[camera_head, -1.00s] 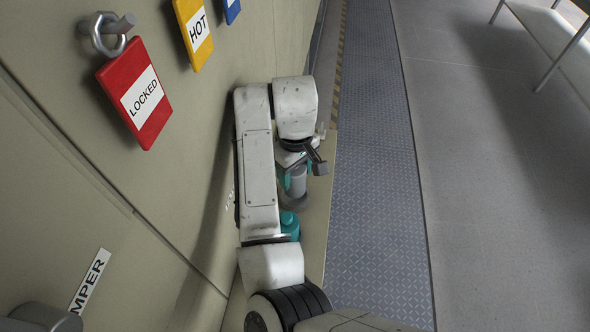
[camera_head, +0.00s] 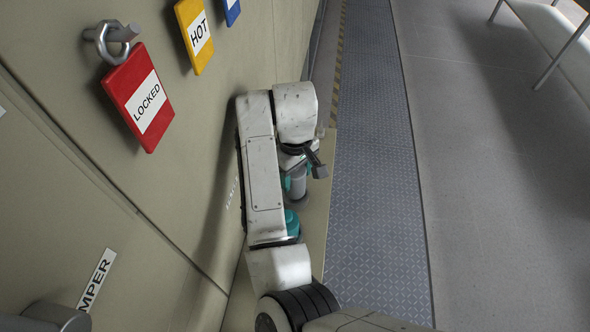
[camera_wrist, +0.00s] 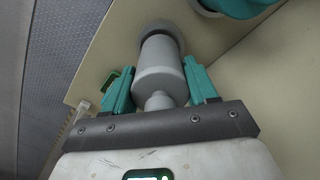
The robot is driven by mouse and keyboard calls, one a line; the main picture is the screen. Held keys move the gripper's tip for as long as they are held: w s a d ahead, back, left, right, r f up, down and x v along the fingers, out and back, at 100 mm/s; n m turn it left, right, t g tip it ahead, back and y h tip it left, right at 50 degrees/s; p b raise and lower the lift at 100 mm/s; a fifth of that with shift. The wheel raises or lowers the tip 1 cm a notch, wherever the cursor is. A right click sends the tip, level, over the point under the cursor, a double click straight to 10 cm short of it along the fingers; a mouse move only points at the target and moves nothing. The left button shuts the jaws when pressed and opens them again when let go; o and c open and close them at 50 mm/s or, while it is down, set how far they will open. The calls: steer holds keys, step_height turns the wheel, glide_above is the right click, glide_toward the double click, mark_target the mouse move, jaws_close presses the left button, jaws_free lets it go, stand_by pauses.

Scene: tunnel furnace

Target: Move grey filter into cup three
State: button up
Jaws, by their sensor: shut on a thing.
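The grey filter (camera_wrist: 160,62) is a stepped grey cylinder between the two teal fingers of my gripper (camera_wrist: 152,75) in the wrist view. My gripper is shut on it. The filter's far end meets a darker grey round cup or base (camera_wrist: 178,36) on the beige ledge. I cannot tell whether it is seated in it or just above. In the head view the filter (camera_head: 298,183) shows partly below my wrist, upright over the grey round base (camera_head: 299,202). No cup number is readable.
A teal round thing (camera_head: 292,223) stands on the ledge (camera_head: 314,225) nearby, partly hidden by my arm; teal also shows at the wrist view's top (camera_wrist: 240,7). The beige wall (camera_head: 150,190) is close on the left, with a red LOCKED tag (camera_head: 140,97). Open floor (camera_head: 490,200) lies right.

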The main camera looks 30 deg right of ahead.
steer(key=shift+f, duration=0.25)
steer(key=shift+f, duration=0.45)
steer(key=shift+f, duration=0.1)
stand_by(0.4)
steer(key=shift+f, duration=0.5)
steer(key=shift+f, duration=0.1)
steer(key=shift+f, duration=0.35)
steer(key=o, duration=1.2)
